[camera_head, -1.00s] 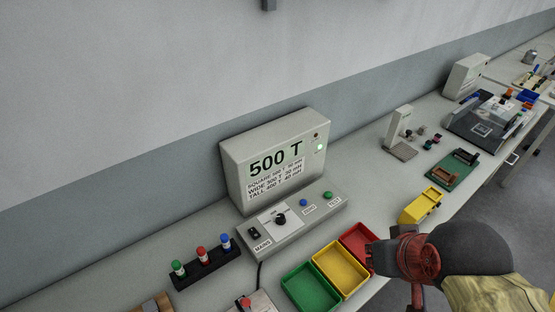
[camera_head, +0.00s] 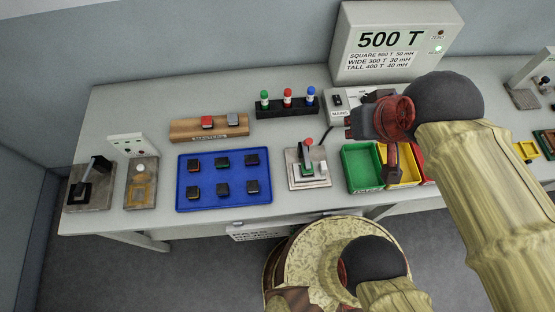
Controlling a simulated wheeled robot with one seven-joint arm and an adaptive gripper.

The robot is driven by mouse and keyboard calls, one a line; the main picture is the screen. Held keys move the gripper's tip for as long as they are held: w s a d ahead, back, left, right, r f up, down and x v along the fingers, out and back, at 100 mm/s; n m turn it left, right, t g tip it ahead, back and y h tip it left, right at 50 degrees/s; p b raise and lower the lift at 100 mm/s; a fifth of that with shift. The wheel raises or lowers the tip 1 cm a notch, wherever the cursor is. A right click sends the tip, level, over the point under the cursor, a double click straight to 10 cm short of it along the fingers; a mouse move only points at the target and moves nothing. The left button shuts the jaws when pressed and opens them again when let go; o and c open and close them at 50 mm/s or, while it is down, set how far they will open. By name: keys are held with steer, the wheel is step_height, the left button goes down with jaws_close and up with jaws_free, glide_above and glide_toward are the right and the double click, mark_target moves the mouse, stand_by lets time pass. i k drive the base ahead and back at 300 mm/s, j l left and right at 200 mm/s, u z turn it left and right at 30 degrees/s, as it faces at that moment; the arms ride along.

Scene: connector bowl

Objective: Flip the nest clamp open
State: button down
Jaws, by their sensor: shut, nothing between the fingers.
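A small pale fixture with a lever that ends in a red knob (camera_head: 308,165) stands on the bench, left of the coloured bins; it looks like the nest clamp. My gripper (camera_head: 352,122) is dark red, shut and empty. In the picture it is above and right of the fixture, over the area between the meter box and the bins, and apart from the clamp.
Green and yellow bins (camera_head: 361,167) lie right of the fixture, partly behind my arm. A blue tray (camera_head: 224,202) with several dark blocks lies left. A black-handled fixture (camera_head: 90,187) stands far left. The meter box (camera_head: 393,42) and a rack of coloured plugs (camera_head: 287,107) stand behind.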

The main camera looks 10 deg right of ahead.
mark_target(309, 141)
steer(key=u, duration=0.3)
steer(key=k+l+u, duration=0.15)
steer(key=l, duration=0.3)
steer(key=k+l+u, duration=0.1)
steer(key=k+l, duration=0.2)
steer(key=k+l+u, duration=0.15)
steer(key=l, duration=0.35)
steer(key=k, duration=0.1)
